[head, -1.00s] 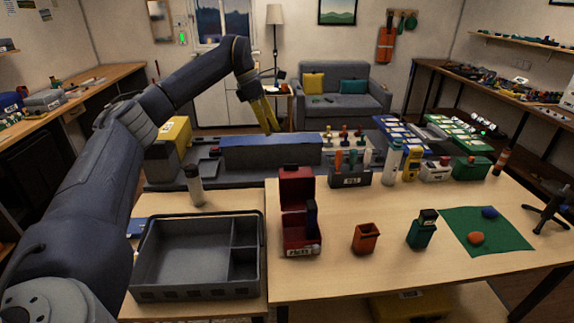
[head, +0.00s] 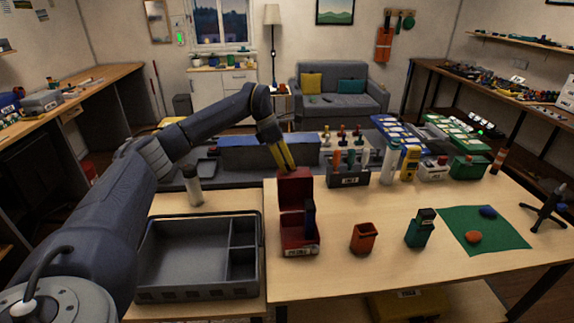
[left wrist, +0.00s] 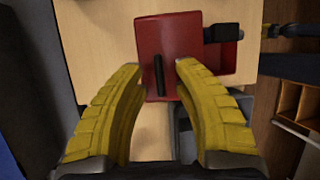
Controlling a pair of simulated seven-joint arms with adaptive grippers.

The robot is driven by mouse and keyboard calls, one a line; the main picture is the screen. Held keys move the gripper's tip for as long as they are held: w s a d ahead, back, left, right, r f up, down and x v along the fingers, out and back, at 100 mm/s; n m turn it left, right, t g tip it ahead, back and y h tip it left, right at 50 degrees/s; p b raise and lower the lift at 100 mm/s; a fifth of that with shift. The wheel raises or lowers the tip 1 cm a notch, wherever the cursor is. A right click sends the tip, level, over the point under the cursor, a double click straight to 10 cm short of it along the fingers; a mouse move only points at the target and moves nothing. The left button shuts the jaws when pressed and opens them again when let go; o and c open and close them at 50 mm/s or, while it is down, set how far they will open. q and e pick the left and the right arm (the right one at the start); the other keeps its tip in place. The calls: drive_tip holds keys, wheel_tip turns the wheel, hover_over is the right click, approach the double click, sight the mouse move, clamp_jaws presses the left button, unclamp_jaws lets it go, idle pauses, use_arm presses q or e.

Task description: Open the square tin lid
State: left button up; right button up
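In the left wrist view the open fingers (left wrist: 159,66) are apart on either side of the handle, with gaps. My right gripper is out of view.
A grey tray (head: 185,258) is at left. An orange cup (head: 363,238) and a green container (head: 420,228) stand to the right. A tool holder (head: 348,178) is behind right.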

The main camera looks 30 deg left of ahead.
use_arm(q)
drive_tip(key=shift+f, duration=0.15)
drive_tip(key=shift+c, duration=0.2)
clamp_jaws()
drive_tip(key=shift+d, duration=0.1)
